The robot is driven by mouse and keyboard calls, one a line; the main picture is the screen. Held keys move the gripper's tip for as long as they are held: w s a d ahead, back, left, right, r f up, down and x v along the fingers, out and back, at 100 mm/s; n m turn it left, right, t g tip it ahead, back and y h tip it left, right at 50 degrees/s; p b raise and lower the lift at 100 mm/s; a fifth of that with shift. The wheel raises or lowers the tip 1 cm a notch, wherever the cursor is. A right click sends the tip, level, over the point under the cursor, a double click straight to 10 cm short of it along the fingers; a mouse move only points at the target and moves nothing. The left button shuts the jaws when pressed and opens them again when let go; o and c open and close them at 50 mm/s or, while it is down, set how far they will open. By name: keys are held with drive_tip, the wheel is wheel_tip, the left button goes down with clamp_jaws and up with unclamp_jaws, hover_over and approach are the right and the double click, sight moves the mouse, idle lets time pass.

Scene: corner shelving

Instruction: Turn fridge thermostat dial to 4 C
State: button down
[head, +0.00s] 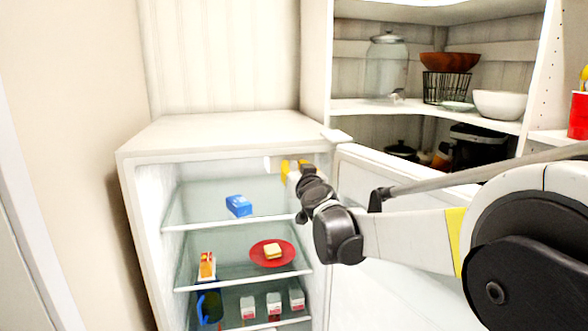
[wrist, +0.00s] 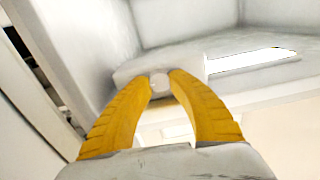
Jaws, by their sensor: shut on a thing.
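The white fridge (head: 140,151) stands open, with its door (head: 365,160) swung out to the right. My arm reaches in from the right, and my gripper (head: 285,168) is at the top right inside the fridge. In the wrist view, my gripper (wrist: 160,77) has its two yellow fingers closed on a small round pale dial (wrist: 159,83). The dial sits on a whitish housing (wrist: 190,60) under the fridge ceiling. A bright white strip (wrist: 250,59) lies to the right of the dial. I cannot read any marks or temperature setting on the dial.
The upper fridge shelf holds a blue box (head: 238,205). Below are a red plate (head: 258,257) with food, a carton (head: 207,266) and several small containers. The open door and fridge walls are close to my arm. Corner shelves (head: 400,108) with bowls stand behind.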

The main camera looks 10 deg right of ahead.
drive_tip(key=shift+m+b, duration=1.25)
drive_tip(key=shift+m, duration=1.25)
drive_tip(key=c, duration=1.2)
unclamp_jaws()
drive_tip(key=shift+d, duration=0.1)
